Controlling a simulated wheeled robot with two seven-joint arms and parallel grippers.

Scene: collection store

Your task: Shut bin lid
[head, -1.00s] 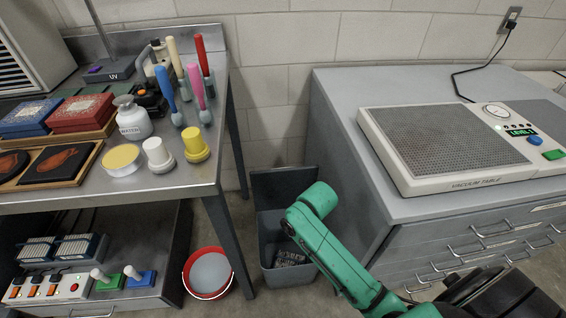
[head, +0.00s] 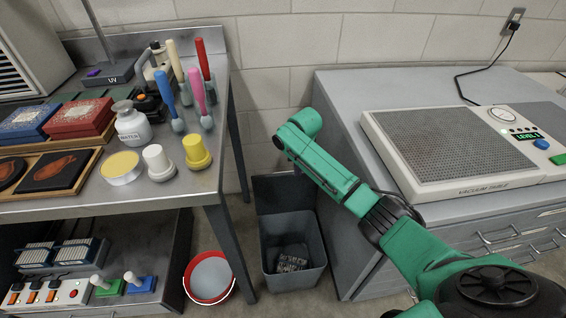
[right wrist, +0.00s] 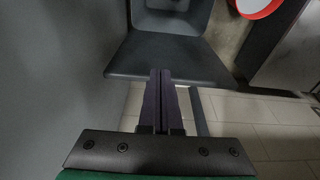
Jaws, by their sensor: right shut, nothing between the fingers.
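The grey bin (head: 292,262) stands on the floor between the table and the cabinet, open, with some grey crumpled contents (head: 291,258) inside. Its dark grey lid (head: 278,192) stands up at the back, toward the wall. In the right wrist view the lid (right wrist: 165,52) lies across the upper middle, with part of the bin (right wrist: 172,22) beyond it. My right gripper (right wrist: 160,74) is shut and empty, its fingertips overlapping the lid's edge in that view; I cannot tell if they touch. In the head view its fingers are hidden. My left gripper is out of view.
A red-rimmed bucket (head: 209,278) stands left of the bin, beside a table leg (head: 232,245). A grey drawer cabinet (head: 345,100) bears a vacuum table (head: 450,150) close on the right. The block wall (head: 285,75) is behind. Space around the bin is narrow.

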